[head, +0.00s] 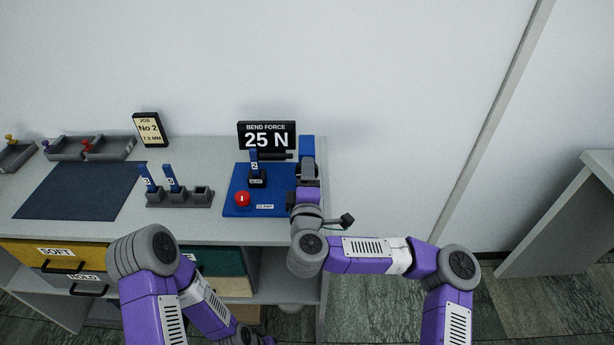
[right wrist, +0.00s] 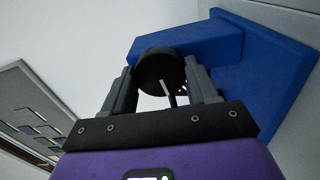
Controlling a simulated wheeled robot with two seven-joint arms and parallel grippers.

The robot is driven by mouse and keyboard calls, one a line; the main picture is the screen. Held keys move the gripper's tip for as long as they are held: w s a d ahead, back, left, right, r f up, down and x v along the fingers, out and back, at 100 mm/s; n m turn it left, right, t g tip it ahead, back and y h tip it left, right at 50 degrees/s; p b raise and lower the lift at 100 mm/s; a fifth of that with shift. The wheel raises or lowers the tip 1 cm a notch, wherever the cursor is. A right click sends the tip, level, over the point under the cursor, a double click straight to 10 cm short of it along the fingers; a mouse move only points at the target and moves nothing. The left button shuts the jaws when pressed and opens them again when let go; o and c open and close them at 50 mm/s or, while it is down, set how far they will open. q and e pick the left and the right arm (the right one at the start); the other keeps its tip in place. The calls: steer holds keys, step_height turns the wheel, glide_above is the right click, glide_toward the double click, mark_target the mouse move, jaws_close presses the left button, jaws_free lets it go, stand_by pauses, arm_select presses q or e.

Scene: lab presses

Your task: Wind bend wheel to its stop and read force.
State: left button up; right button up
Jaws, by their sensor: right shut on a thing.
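The bend press has a blue base (head: 240,180) on the bench. A blue strip marked 2 (head: 254,160) stands upright in a small black holder on it. A display (head: 266,136) behind reads BEND FORCE 25 N. A red button (head: 242,198) is at the base's front left. My right gripper (head: 307,172) is at the press's right side, beside its blue upright (head: 307,147). In the right wrist view my right gripper (right wrist: 162,85) is shut on the dark round wheel (right wrist: 158,66); its fingers lie on either side. My left gripper is out of the head view.
A grey rack (head: 180,197) with strips 3 and 5 and an empty slot stands left of the press. A dark mat (head: 80,190), grey trays (head: 90,148) and a JOB No 2, 1.5 MM sign (head: 150,129) lie further left. Drawers marked SOFT (head: 55,255) and HOLD (head: 85,282) are below.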

steer(key=o, duration=1.1)
steer(key=shift+c, duration=0.2)
steer(key=s+p, duration=0.1)
steer(key=s, duration=0.6)
steer(key=shift+s+p, duration=0.3)
